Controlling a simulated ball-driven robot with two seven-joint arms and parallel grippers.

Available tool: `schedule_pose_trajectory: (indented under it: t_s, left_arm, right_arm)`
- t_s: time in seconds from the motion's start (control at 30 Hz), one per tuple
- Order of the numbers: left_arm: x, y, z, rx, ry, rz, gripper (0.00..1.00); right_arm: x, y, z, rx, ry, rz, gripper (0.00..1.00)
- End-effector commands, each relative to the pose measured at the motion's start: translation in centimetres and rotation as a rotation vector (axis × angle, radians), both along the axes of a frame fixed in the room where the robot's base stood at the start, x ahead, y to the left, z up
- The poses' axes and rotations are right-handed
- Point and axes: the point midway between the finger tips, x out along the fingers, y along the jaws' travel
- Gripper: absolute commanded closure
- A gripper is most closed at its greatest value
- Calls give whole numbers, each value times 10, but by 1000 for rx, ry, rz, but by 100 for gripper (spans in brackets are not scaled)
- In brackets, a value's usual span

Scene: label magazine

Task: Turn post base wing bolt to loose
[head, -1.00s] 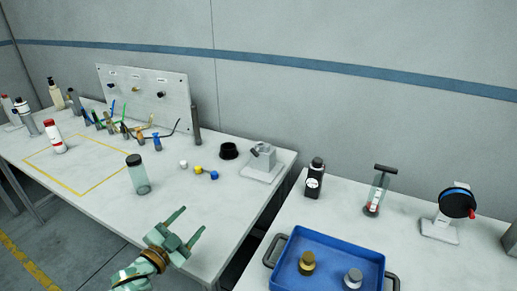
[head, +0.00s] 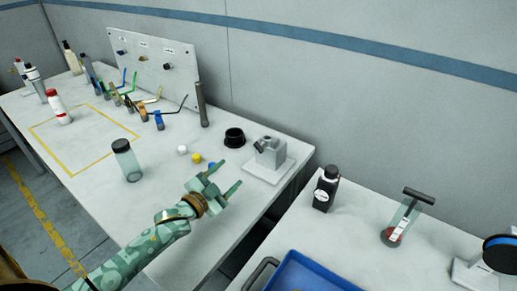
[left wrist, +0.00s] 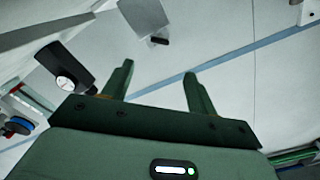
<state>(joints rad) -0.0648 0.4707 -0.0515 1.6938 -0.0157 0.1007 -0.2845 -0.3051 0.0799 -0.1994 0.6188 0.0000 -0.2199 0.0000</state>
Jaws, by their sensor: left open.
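The post base is most likely the grey block (head: 270,154) on a white square plate near the right edge of the left table. A small dark angled part on its left side may be the wing bolt (head: 261,146); its setting is too small to tell. In the left wrist view a pale block (left wrist: 143,14) with a dark knob (left wrist: 160,40) shows at the top. My left gripper (head: 231,173) is open and empty, in front and to the left of the block, apart from it. Its fingers (left wrist: 159,70) also show in the left wrist view. My right gripper is out of view.
A black ring (head: 234,138) stands left of the block, with small white, yellow and blue balls nearby. A clear jar (head: 126,161) stands further left. A black bottle (head: 326,188) and a blue tray (head: 310,277) are on the right table, across a gap.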

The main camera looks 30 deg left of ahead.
Motion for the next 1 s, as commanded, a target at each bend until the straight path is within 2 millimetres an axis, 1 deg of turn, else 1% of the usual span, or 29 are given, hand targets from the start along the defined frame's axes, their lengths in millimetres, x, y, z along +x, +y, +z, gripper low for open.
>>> schedule_pose_trajectory:
  t_s: [0.03, 0.1, 0.3, 0.4, 0.5, 0.6, 0.7, 1.0]
  left_arm:
    - [12, -1, -2, 1, -2, 1, 42]
    - [29, -4, -2, 1, -3, 0, 42]
    - [81, -11, -4, 1, -1, 1, 42]
    - [103, -14, -4, 1, 0, 0, 42]
    - [120, -17, -3, 1, 1, 1, 42]
    - [132, -19, -3, 1, 1, 0, 42]
    - [138, -19, -1, 1, 1, 1, 42]
    - [140, -20, 0, 1, 0, 0, 42]
  right_arm:
    - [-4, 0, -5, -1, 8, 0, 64]
    - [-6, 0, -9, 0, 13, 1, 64]
    - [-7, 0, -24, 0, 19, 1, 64]
    - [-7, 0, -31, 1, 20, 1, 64]
    - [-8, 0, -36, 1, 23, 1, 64]
    - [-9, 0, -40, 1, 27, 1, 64]
    - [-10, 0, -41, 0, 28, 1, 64]
    - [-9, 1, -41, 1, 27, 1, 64]
